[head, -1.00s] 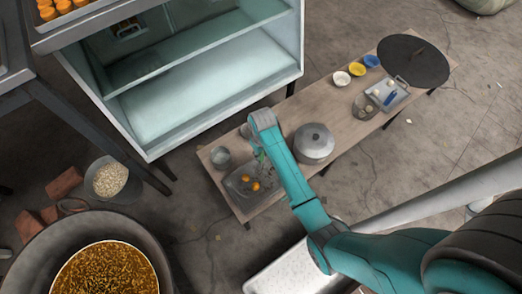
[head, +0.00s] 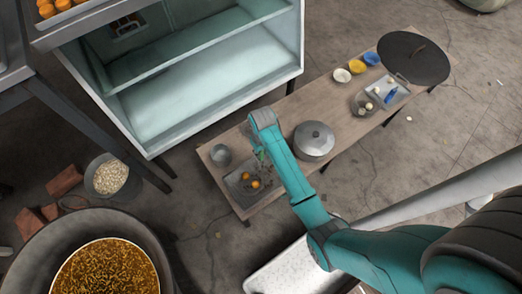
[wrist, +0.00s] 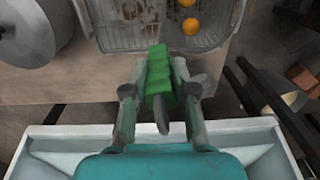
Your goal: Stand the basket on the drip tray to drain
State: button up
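My gripper (wrist: 158,72) is shut around a ridged green handle (wrist: 159,82) that points toward the wire basket (wrist: 128,34). In the wrist view the basket sits just beyond the fingertips, over or in a grey tray (wrist: 218,42); I cannot tell whether it touches the bottom. Two orange balls show in the tray area, to the right of the basket's middle. In the head view the tray (head: 233,188) lies at the near left end of the low wooden table, and my arm partly hides the basket and gripper.
A lidded pot (head: 314,139) stands right of my arm, and a metal cup (head: 220,154) stands behind the tray. Small bowls, another tray (head: 402,94) and a dark round disc (head: 412,60) fill the table's far end. An open cabinet (head: 215,88) stands behind.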

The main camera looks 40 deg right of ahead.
jog(key=o, duration=0.5)
jog(key=shift+c, duration=0.2)
notch_tip(320, 180, up, 12)
jog(key=shift+d+r, duration=0.1)
jog(key=shift+d, duration=0.05)
dwell(0.5)
